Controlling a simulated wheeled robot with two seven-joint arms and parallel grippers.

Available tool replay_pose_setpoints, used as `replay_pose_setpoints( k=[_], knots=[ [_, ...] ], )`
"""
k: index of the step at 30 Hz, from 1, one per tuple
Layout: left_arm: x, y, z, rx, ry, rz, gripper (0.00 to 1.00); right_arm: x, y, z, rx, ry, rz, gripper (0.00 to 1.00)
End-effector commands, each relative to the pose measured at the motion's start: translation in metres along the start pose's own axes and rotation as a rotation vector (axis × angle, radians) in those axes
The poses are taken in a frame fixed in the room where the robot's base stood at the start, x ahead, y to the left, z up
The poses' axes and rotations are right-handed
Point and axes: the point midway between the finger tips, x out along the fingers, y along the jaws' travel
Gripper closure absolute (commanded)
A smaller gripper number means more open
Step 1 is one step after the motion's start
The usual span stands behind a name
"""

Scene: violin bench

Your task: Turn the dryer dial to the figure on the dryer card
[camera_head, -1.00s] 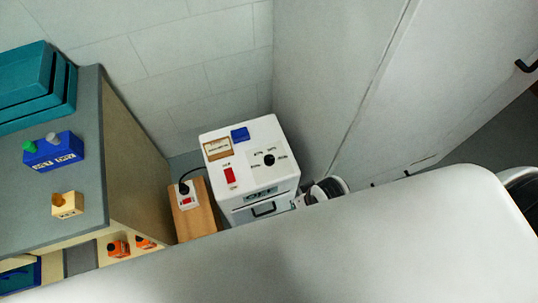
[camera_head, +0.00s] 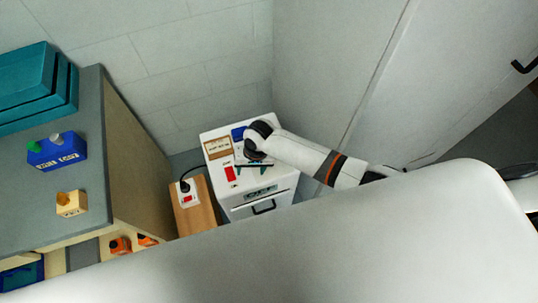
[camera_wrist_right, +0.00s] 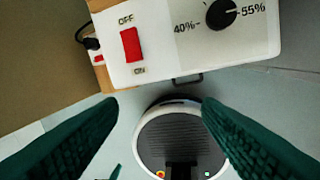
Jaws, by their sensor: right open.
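The dryer (camera_head: 232,203) is a white box with a flat top against the back wall. Its black dial (camera_wrist_right: 222,14) shows at the top of the right wrist view, between the marks 40% and 55%; I cannot tell its exact setting. In the head view my right arm hides the dial. The framed dryer card (camera_head: 218,147) lies on the dryer's top at the left, its text too small to read. My right gripper (camera_head: 252,169) is open and empty over the front of the dryer's top; its green fingers (camera_wrist_right: 160,104) are apart, below the dial in the wrist view. My left gripper is out of view.
A red switch (camera_wrist_right: 131,45) marked OFF and ON sits left of the dial. A blue block (camera_head: 238,132) is at the top's back. A wooden stand (camera_head: 196,215) with a plugged socket (camera_head: 188,198) is left of the dryer. The bench (camera_head: 92,150) is further left.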

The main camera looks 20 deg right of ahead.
Motion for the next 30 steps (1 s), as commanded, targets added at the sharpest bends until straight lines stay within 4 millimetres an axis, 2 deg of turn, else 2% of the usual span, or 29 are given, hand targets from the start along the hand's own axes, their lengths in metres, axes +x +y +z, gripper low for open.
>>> replay_pose_setpoints(
  k=[1, 3, 6, 9, 13, 17, 30],
  knots=[
    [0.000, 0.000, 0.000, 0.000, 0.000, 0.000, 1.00, 0.002, -0.012, 0.024, 0.060, -0.009, -0.042, 0.41],
    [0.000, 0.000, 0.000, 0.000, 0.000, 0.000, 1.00, 0.003, -0.028, 0.048, 0.149, -0.020, -0.086, 0.41],
    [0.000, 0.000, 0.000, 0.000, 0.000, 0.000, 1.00, 0.000, -0.048, 0.077, 0.257, -0.043, -0.133, 0.41],
    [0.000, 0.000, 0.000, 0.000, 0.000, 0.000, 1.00, -0.003, -0.062, 0.095, 0.325, -0.061, -0.159, 0.41],
    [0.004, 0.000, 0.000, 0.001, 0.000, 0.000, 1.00, -0.001, -0.069, 0.102, 0.356, -0.069, -0.169, 0.41],
    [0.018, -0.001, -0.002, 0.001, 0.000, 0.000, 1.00, 0.012, -0.071, 0.102, 0.356, -0.069, -0.168, 0.41],
    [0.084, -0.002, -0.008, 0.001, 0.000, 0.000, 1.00, 0.075, -0.082, 0.104, 0.353, -0.070, -0.168, 0.41]
  ],
)
